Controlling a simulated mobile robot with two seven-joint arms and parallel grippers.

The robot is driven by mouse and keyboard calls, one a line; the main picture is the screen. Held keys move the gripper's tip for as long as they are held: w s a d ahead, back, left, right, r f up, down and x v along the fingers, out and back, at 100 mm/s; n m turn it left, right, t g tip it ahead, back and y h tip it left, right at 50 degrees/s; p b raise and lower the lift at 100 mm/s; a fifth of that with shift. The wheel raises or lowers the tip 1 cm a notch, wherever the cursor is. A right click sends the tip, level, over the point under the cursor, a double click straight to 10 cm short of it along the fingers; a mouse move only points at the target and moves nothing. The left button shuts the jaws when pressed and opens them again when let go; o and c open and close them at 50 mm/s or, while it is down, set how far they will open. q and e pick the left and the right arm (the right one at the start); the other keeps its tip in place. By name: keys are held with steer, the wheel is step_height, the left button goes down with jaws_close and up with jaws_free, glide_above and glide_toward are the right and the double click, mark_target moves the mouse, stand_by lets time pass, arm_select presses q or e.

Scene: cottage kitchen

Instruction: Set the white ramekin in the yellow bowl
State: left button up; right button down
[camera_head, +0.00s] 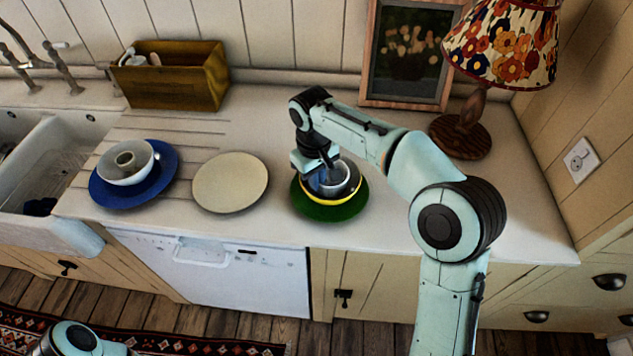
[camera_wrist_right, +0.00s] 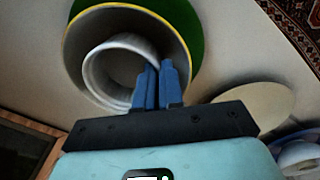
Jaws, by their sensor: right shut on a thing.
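The white ramekin (camera_head: 341,177) is within the outline of the yellow-rimmed bowl (camera_head: 341,197), which stands on a green plate (camera_head: 330,212) on the counter. My right gripper (camera_head: 322,178) comes from above and is shut on the ramekin's wall. In the right wrist view its blue fingers (camera_wrist_right: 157,78) pinch the near-right rim of the ramekin (camera_wrist_right: 96,72), inside the circle of the bowl (camera_wrist_right: 183,38). The ramekin's base is hidden, so I cannot tell whether it touches the bowl's floor. My left gripper is out of view.
A beige plate (camera_head: 230,183) lies left of the green plate. Further left, a white bowl (camera_head: 140,176) with a small cup sits on a blue plate (camera_head: 103,192). A lamp (camera_head: 462,136), a picture frame (camera_head: 368,90) and a wooden caddy (camera_head: 180,88) stand behind.

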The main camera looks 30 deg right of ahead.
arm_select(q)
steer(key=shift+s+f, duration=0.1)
arm_select(e)
steer(key=shift+f, duration=0.5)
steer(key=shift+f, duration=0.45)
steer(key=c, duration=1.5)
jaws_free()
steer(key=shift+c, duration=0.2)
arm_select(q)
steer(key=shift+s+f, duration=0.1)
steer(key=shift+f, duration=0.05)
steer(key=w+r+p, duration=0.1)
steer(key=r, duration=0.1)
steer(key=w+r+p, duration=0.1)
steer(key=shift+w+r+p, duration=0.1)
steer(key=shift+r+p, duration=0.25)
arm_select(e)
step_height(320, 180, up, 13)
steer(key=shift+a, duration=0.35)
steer(key=shift+s+f, duration=0.15)
